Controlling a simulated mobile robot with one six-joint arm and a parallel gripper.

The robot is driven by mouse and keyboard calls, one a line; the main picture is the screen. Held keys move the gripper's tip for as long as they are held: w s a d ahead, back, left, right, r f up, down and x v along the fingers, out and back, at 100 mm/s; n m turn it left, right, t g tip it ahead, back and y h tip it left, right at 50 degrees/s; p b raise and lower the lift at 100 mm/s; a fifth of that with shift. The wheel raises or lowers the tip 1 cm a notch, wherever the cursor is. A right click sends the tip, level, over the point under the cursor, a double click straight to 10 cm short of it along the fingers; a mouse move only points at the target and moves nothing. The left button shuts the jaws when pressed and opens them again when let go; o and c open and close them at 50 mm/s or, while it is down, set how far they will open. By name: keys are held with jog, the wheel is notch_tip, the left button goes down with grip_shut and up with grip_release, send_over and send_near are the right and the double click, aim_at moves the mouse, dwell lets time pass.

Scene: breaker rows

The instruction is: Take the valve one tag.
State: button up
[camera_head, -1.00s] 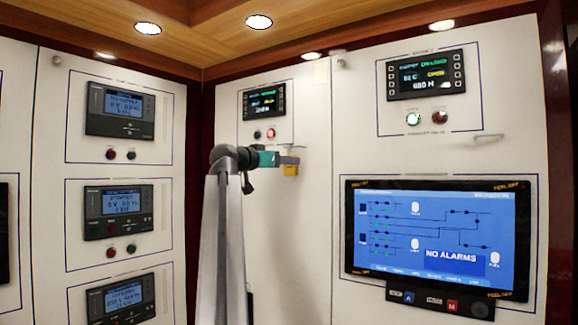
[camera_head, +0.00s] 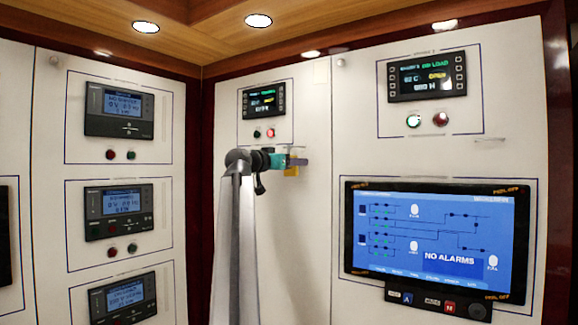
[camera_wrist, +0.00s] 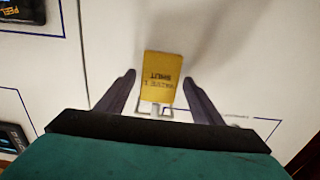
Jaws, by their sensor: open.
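The yellow tag (camera_wrist: 159,76) shows in the wrist view with upside-down lettering that seems to read "VALVE 1 SHUT". A small metal hook (camera_wrist: 153,110) shows at its lettered end, against the white wall. My gripper (camera_wrist: 159,80) is open, with one dark finger on each side of the tag and a gap on both sides. In the head view my gripper (camera_head: 301,162) is at the white panel below the smaller valve display, and the yellow tag (camera_head: 291,171) shows just under the fingers, partly hidden by them.
Above the gripper are a valve display (camera_head: 264,100) and two small buttons (camera_head: 264,134). An empty-looking holder (camera_head: 489,140) sits on the right panel, above the large blue alarm screen (camera_head: 434,238).

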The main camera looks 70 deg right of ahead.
jog(key=c, duration=1.1)
jog(key=shift+r, duration=0.1)
